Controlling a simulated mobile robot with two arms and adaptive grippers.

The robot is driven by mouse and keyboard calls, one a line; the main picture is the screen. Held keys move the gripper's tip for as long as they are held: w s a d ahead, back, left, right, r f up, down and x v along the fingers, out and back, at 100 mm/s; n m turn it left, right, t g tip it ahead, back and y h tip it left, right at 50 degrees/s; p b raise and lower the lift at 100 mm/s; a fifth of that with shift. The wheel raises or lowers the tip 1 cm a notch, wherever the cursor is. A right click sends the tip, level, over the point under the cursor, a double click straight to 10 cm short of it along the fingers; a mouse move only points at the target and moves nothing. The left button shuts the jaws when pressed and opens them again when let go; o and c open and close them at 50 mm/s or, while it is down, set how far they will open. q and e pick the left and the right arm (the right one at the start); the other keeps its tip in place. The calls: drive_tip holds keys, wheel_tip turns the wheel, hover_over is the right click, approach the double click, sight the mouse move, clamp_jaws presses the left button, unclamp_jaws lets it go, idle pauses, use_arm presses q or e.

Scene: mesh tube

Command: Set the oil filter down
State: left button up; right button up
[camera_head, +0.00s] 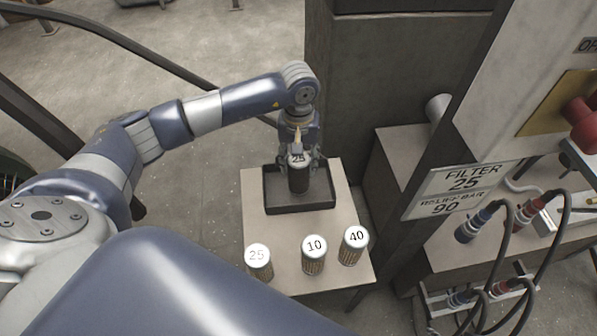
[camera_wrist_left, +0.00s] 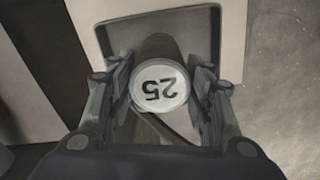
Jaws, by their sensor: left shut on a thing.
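My left gripper (camera_head: 301,157) is shut on a dark oil filter (camera_head: 299,182) with a white top marked 25. The filter is upright over the dark tray (camera_head: 322,206) on the small table. In the left wrist view the gripper (camera_wrist_left: 160,95) has a finger on each side of the filter's white top (camera_wrist_left: 160,87), and the tray's rim (camera_wrist_left: 110,40) frames it. I cannot tell whether the filter's base touches the tray floor. My right gripper is not in view.
Three lighter filters marked 25 (camera_head: 259,262), 10 (camera_head: 314,254) and 40 (camera_head: 353,245) stand along the table's near edge. A sign reading "FILTER 25" (camera_head: 463,189) hangs at the right, beside hoses and a grey cabinet. The table (camera_head: 265,228) is bare between tray and filters.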

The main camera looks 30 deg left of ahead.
use_arm(q)
wheel_tip(320, 180, down, 3)
drive_tip(key=shift+f+b, duration=0.15)
drive_tip(key=shift+b, duration=0.2)
drive_tip(key=shift+f, duration=0.1)
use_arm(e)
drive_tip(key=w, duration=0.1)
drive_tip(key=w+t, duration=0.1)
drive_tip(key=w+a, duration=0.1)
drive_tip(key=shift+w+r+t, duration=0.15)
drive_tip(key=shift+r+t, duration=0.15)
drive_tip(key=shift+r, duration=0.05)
use_arm(q)
drive_tip(key=shift+f, duration=0.1)
drive_tip(key=o, duration=1.6)
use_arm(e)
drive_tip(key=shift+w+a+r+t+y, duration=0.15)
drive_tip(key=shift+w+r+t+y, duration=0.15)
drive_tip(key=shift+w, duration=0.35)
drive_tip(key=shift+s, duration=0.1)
